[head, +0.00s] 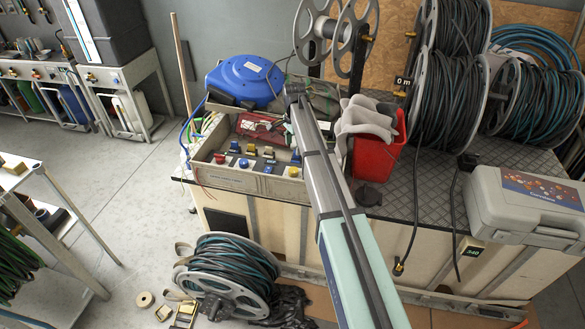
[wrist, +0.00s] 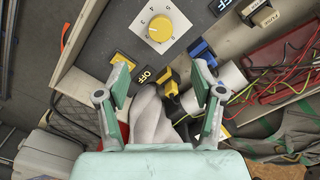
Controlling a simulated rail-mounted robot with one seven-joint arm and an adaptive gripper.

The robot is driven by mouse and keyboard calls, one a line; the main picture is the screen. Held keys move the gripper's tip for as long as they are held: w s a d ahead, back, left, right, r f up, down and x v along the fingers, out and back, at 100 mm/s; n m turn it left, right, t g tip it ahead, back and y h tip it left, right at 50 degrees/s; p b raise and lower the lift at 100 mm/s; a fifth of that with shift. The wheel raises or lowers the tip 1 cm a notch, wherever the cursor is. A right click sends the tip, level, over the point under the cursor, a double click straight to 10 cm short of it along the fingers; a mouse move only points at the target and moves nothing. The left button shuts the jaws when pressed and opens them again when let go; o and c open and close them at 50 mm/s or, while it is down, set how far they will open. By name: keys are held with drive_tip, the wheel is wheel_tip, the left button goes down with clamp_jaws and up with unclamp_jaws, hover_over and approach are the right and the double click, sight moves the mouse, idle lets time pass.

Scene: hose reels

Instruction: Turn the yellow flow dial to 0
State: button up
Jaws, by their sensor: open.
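The yellow flow dial (wrist: 159,27) is a round knob on a white plate with several numerals around it, near the top of the wrist view. Its pointer is too small to read. My gripper (wrist: 160,78) is open, with its two green-padded fingers spread wide. The dial lies beyond the fingertips, apart from them, nearly midway between them across the picture.
Grey gloves (wrist: 152,115) lie between and below the fingers in the wrist view; they hang over a red bucket (head: 377,158) beside the box. Yellow and blue switches, OFF labels and loose wires surround the dial. A blue reel (head: 245,80) stands behind the box.

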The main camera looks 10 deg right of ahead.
sight(293, 170)
wheel_tip(293, 170, down, 13)
drive_tip(key=p, duration=0.3)
drive_tip(key=shift+p, duration=0.3)
drive_tip(key=shift+c, duration=0.3)
drive_tip(key=c, duration=1.1)
